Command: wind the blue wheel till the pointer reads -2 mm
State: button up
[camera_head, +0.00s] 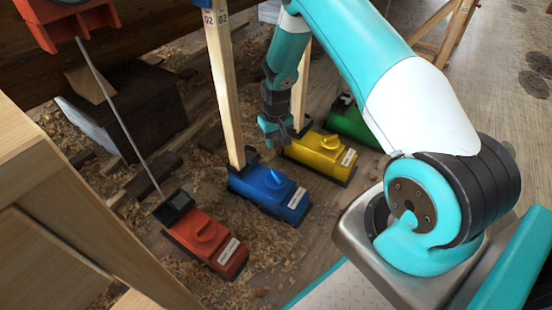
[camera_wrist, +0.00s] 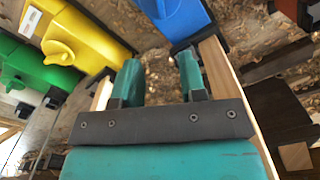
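The blue unit (camera_head: 262,192) sits on the floor between the red and yellow units, with a raised blue wheel (camera_head: 275,179) on top and a white label on its sloping end. A wooden post rises from its back end. No pointer reading can be made out. My gripper (camera_head: 275,130) hangs above and behind the blue unit, apart from it, between two wooden posts. In the wrist view my gripper (camera_wrist: 160,80) is open, with nothing between its fingers. The blue unit (camera_wrist: 183,18) lies beyond the fingertips at the top, partly cut off.
A red unit (camera_head: 207,240) with a thin rod stands left of the blue one. A yellow unit (camera_head: 318,154) and a green unit (camera_head: 352,122) stand to its right. Wooden posts (camera_head: 222,85) rise close beside my gripper. Shavings and dark blocks lie on the floor.

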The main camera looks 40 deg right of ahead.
aim_at(276, 174)
notch_tip(276, 174, down, 18)
jog(key=b, duration=1.3)
jog(key=shift+s+r, duration=0.1)
jog(key=shift+r, duration=0.1)
jog(key=shift+c, duration=0.4)
grip_shut()
